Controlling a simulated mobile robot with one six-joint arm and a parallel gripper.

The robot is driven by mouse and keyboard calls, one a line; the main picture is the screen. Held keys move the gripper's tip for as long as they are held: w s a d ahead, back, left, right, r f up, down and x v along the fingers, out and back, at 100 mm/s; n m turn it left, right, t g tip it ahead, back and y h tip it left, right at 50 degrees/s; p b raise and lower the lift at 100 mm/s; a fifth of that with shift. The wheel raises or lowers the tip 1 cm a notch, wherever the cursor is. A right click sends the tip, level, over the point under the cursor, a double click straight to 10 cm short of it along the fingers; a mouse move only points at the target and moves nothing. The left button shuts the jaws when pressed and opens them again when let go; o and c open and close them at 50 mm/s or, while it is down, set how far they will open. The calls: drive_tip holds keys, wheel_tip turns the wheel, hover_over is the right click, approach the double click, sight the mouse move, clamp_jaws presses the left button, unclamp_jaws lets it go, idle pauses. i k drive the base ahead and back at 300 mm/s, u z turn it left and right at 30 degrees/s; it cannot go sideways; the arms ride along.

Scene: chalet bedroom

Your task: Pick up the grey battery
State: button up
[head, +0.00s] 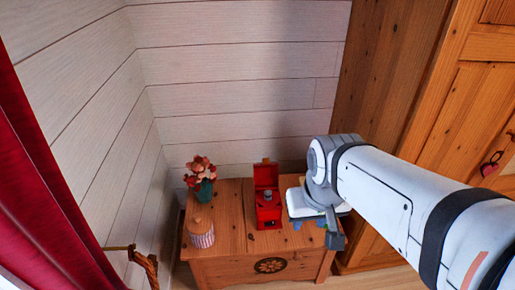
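A red box (268,214) with its lid standing open at the back sits on the wooden chest. A small grey, upright thing (268,195) shows at the box; it may be the grey battery, but it is too small to be sure. My gripper (335,238) hangs at the right end of the chest, to the right of the red box and apart from it. Only a dark part of it shows, and its fingers cannot be made out. I cannot see anything held in it.
The wooden chest (222,240) carries a teal vase with flowers (203,188) and a striped jar (201,235) at left. A white thing with blue parts (298,206) lies partly behind my arm. A wooden wardrobe (385,75) stands right; a red curtain (38,180) hangs left.

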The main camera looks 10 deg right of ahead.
sight(268, 194)
drive_tip(key=u, duration=0.05)
drive_tip(key=i, duration=1)
drive_tip(key=z, duration=0.05)
